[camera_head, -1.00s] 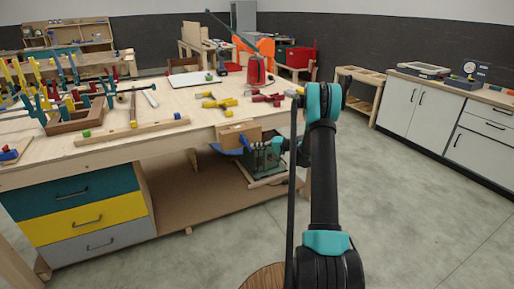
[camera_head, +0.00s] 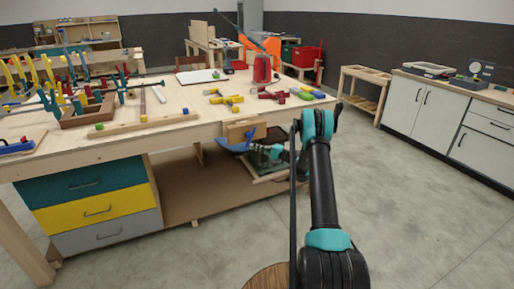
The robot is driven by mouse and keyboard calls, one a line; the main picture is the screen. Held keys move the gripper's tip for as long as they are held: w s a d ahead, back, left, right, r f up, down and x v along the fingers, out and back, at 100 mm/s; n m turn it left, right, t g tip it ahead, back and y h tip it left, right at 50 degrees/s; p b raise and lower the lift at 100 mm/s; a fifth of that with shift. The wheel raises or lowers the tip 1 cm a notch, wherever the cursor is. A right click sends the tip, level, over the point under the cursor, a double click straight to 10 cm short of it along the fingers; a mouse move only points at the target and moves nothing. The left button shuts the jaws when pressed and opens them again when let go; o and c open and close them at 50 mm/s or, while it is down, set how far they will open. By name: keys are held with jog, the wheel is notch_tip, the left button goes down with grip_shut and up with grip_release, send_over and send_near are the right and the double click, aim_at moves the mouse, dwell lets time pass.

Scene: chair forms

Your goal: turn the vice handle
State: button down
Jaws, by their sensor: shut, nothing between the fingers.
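The vice's wooden jaw block (camera_head: 243,130) is on the front edge of the workbench (camera_head: 175,138). I cannot make out its handle clearly; my arm and the clutter below the block make that spot hard to read. My arm rises at the right of centre, bends at the teal elbow and reaches away to the bench front. My gripper (camera_head: 268,153) is small and dark at its far end, just below and right of the block. It is shut and holds nothing. I cannot tell whether it touches the vice.
Under the bench top are a blue curved thing (camera_head: 236,143) and a green machine (camera_head: 262,162) on the lower shelf. Drawers (camera_head: 97,210) fill the bench's left. Clamps, a red can (camera_head: 262,68) and coloured tools lie on top. Floor (camera_head: 420,210) is clear at right.

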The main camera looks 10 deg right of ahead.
jog(key=shift+s+a+r, duration=0.1)
jog(key=shift+s+a, duration=0.1)
jog(key=shift+a, duration=0.4)
jog(key=shift+s+a, duration=0.2)
jog(key=shift+a, duration=0.4)
jog(key=shift+a, duration=0.15)
dwell(1.1)
